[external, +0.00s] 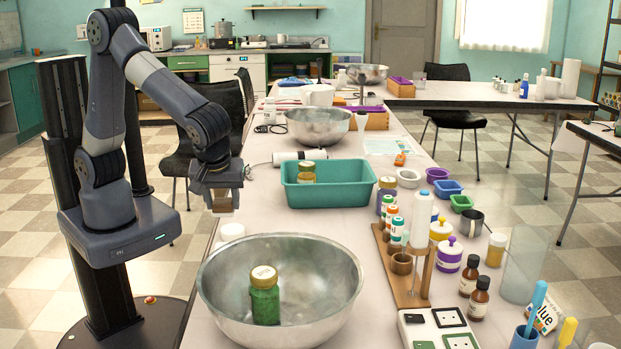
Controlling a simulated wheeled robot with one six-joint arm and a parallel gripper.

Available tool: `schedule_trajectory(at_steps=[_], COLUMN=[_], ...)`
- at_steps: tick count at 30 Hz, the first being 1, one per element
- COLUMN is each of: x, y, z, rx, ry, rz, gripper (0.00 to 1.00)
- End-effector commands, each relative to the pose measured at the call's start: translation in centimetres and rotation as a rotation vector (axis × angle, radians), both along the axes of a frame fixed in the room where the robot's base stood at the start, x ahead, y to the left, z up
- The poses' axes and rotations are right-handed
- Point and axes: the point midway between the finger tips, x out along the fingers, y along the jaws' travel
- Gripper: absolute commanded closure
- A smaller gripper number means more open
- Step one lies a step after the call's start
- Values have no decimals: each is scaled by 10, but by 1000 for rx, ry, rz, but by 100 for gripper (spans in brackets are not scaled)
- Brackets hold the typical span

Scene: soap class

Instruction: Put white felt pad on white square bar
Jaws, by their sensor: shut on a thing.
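My gripper (222,199) hangs near the left edge of the long table, pointing down. It is shut on a small block-like item (222,205), tan with a paler lower part. I cannot tell whether this is the white felt pad. A white, rounded piece (232,231) rests on the table just below the gripper, apart from it, behind the large steel bowl. Its exact shape is too small to tell, and I cannot tell whether it is the white square bar.
A large steel bowl (215,285) holding a green jar (265,296) stands in front. A teal tray (335,193) with a jar is to the right. A wooden bottle rack (412,298) and several jars crowd the right side. A white roll (300,157) lies behind the tray.

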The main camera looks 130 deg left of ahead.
Motion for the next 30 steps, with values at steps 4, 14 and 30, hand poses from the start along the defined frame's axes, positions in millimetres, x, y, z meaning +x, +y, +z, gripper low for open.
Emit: schedule_trajectory(at_steps=[4, 14, 30], x=[-1, 0, 0], y=[0, 0, 0], z=[-31, -64, -93], rx=[-1, -2, 0], ry=[5, 3, 0], rz=[2, 0, 0], gripper=[78, 78, 78])
